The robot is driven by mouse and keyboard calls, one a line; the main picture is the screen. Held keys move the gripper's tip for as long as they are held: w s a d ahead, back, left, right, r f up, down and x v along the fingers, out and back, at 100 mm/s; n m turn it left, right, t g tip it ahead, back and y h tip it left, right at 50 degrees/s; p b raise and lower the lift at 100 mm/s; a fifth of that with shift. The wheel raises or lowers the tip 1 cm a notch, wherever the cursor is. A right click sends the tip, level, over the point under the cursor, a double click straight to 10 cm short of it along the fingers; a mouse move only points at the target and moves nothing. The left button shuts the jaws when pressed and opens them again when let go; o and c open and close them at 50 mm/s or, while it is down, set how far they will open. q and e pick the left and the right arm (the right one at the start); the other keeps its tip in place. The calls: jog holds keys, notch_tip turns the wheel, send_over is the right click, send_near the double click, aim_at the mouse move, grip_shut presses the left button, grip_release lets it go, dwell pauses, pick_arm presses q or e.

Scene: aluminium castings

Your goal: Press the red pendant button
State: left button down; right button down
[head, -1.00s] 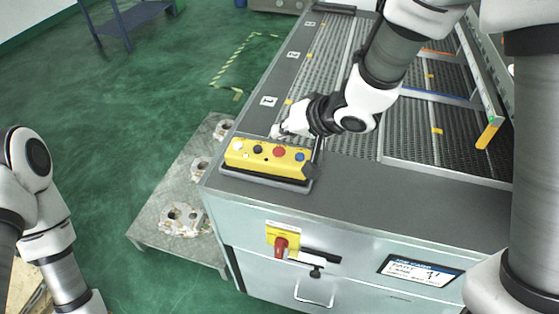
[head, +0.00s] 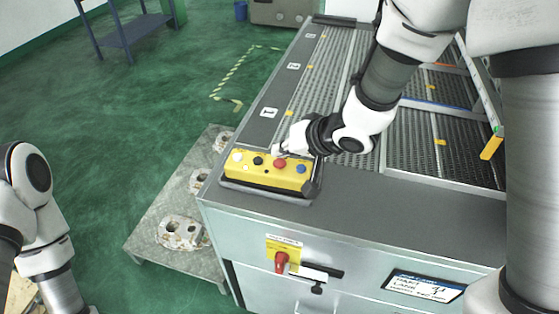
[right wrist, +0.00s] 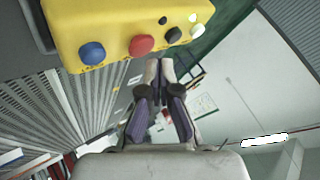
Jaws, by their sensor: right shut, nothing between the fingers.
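The yellow pendant box (head: 265,172) lies on the near left corner of the machine top, with white, black, red and blue buttons in a row. The red button (head: 280,163) is third from the left; it also shows in the right wrist view (right wrist: 141,46), between the blue and black buttons. My right gripper (head: 279,150) is shut and empty, its tips at the far side of the red button. In the right wrist view its fingertips (right wrist: 158,64) are just below the red button; I cannot tell whether they touch it. My left gripper is out of view; only its arm shows.
The grey machine top (head: 375,205) has mesh lanes (head: 325,80) behind the pendant. A red rotary switch (head: 281,262) is on its front. A low metal table (head: 170,210) with castings (head: 182,233) stands to the left. Green floor is open beyond.

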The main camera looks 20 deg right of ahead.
aim_at(282, 163)
jog(key=shift+s, duration=0.1)
jog(key=shift+f, duration=0.15)
dwell(0.4)
jog(key=shift+f, duration=0.3)
jog(key=shift+f, duration=0.45)
dwell(0.8)
jog(key=shift+r+p, duration=0.9)
notch_tip(282, 163, up, 5)
jog(key=p, duration=0.6)
jog(key=shift+r, duration=0.1)
